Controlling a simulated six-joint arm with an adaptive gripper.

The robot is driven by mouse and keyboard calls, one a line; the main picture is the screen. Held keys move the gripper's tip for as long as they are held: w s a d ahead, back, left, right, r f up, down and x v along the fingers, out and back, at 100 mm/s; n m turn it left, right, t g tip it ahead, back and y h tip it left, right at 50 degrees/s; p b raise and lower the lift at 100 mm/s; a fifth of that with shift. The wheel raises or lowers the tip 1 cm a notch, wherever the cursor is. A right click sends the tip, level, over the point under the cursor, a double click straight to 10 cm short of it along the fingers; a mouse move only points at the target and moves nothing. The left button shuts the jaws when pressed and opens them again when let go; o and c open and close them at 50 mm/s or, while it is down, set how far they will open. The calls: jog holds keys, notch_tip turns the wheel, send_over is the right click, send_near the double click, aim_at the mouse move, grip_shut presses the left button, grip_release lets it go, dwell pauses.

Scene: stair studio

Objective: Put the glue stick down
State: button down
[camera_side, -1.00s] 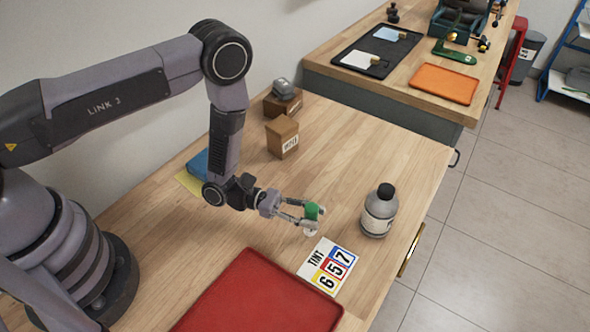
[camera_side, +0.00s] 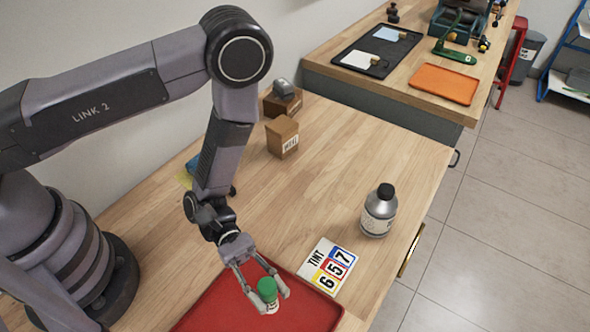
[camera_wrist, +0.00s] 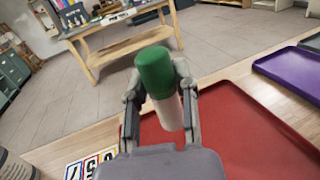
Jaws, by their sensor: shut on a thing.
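The glue stick (camera_side: 268,291) has a green cap and a white body. My gripper (camera_side: 264,296) is shut on it, with one finger on each side. In the side view the glue stick is over the red tray (camera_side: 224,306), near its back right part. The glue stick (camera_wrist: 156,75) stands roughly upright between the fingers in the wrist view, cap up, with the red tray (camera_wrist: 235,130) behind and to the right. I cannot tell whether its lower end touches the tray.
A tint card (camera_side: 328,266) lies beside the tray. A grey bottle with a black cap (camera_side: 379,212) stands behind it. A cardboard box (camera_side: 282,137) stands farther back. A purple tray (camera_wrist: 292,69) shows at the right in the wrist view. The middle of the table is clear.

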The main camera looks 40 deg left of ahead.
jog(key=shift+f, duration=3.5)
jog(key=c, duration=0.9)
grip_release()
jog(key=shift+f, duration=0.15)
jog(key=shift+o, duration=0.2)
